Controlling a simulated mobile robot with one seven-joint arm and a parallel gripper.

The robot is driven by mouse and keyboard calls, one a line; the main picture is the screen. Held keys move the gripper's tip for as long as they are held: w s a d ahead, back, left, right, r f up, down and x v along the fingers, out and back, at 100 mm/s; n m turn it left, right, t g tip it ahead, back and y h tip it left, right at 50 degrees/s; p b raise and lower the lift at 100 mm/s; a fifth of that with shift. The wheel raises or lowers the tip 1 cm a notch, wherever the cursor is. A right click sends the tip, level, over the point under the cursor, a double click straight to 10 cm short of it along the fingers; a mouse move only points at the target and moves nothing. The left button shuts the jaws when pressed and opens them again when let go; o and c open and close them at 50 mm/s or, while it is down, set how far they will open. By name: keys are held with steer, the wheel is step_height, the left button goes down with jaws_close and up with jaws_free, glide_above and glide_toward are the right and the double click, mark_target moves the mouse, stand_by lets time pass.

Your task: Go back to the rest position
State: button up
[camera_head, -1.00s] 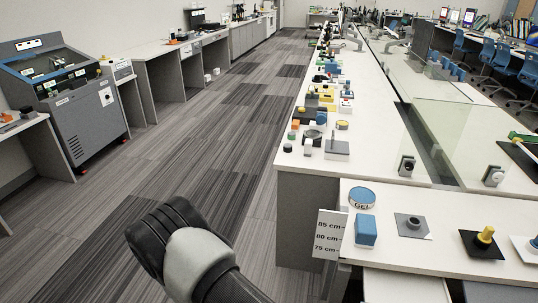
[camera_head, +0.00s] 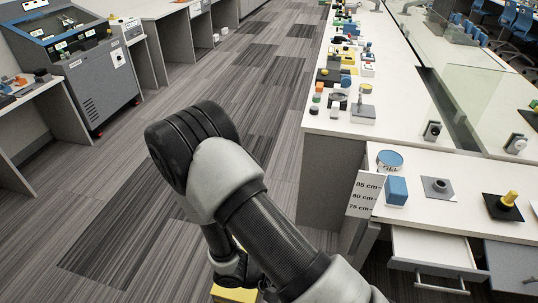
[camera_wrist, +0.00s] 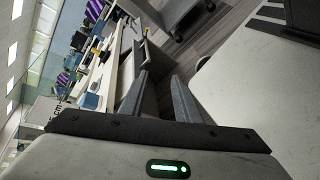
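My arm (camera_head: 215,165) is folded over the floor in the lower middle of the head view, left of the near bench. My gripper (camera_wrist: 161,76) shows in the wrist view with its two grey fingers apart and nothing between them. The wrist view is tilted on its side, with a bench and floor beyond the fingers. The gripper's fingers cannot be made out in the head view.
The near bench at right has an open drawer (camera_head: 432,248), a blue cube (camera_head: 396,191), a round blue-topped tin (camera_head: 389,159) and a height sign (camera_head: 364,195). A long bench (camera_head: 345,122) with many small items runs behind. A grey machine (camera_head: 85,75) stands at left. The aisle floor (camera_head: 225,85) is clear.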

step_height(320, 180, up, 50)
steer(key=w+m+t+y+p, duration=0.1)
steer(key=m+t+y+p, duration=0.4)
steer(key=y+p, duration=0.8)
steer(key=shift+a+m+t+y+p, duration=0.4)
steer(key=shift+t+p, duration=0.3)
steer(key=shift+p, duration=0.55)
